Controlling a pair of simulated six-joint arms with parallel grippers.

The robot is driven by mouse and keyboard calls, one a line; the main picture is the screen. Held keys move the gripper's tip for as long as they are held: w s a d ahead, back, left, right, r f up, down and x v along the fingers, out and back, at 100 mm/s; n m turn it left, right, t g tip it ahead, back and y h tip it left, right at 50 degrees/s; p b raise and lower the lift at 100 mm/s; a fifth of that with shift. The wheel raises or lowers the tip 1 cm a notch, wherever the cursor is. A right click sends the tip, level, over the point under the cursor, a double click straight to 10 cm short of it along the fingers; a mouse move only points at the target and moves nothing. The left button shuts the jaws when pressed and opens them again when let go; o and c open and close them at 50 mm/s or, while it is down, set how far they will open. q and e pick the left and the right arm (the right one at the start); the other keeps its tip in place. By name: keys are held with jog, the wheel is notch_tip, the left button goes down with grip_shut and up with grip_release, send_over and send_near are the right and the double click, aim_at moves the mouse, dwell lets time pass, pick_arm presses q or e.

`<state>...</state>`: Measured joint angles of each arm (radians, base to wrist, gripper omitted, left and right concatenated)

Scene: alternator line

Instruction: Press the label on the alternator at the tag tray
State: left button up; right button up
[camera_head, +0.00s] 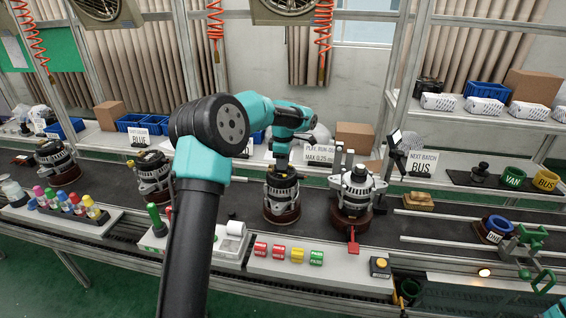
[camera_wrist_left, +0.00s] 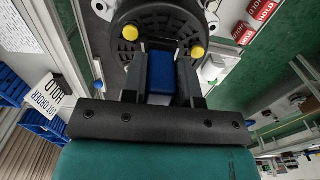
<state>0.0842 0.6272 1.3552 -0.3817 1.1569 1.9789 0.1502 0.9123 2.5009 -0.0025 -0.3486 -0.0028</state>
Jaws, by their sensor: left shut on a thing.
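An alternator (camera_head: 282,204) stands upright on a dark red round base on the belt, behind the tag tray. The white tag tray (camera_head: 262,266) carries red, yellow and green tags. My left gripper (camera_head: 283,163) is over the top of this alternator, pointing down. In the left wrist view my left gripper (camera_wrist_left: 161,72) is shut on a blue block (camera_wrist_left: 161,78), right over the alternator's dark round end (camera_wrist_left: 128,42), which has yellow caps. I cannot tell whether the block touches the alternator. No label shows clearly on it. My right gripper is out of view.
Another alternator (camera_head: 357,190) stands close on the right, with a red lever in front. A white label dispenser (camera_head: 232,237) is at the front left. Further alternators stand left on the belt. Signs and blue bins (camera_head: 133,122) line the back shelf.

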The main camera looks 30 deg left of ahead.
pick_arm(q)
jog(key=shift+r, duration=0.1)
jog(key=shift+r, duration=3.4)
